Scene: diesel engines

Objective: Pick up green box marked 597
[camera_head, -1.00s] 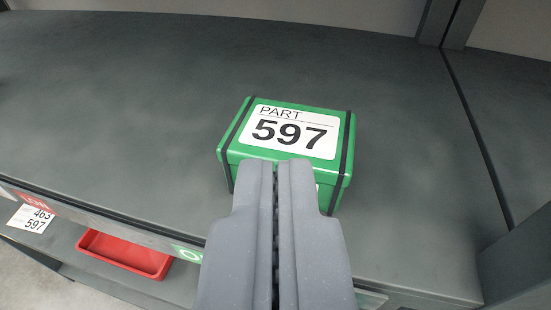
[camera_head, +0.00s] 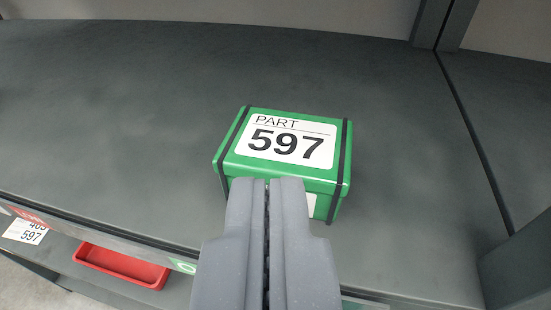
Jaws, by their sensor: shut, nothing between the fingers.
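The green box (camera_head: 231,165) stands upright on a dark grey shelf, near its front edge. It has two black straps and a white top label reading PART 597. My gripper (camera_head: 268,182) is shut and empty. Its fingertips lie in front of the box in the picture and cover part of its front face. I cannot tell whether they touch it. Part of a white front label shows to the right of the fingers.
The grey shelf (camera_head: 110,120) is clear around the box. A post (camera_head: 440,25) stands at the back right, and a seam runs down the right side. A red tray (camera_head: 120,266) lies below the front edge at left, beside a white label (camera_head: 26,231).

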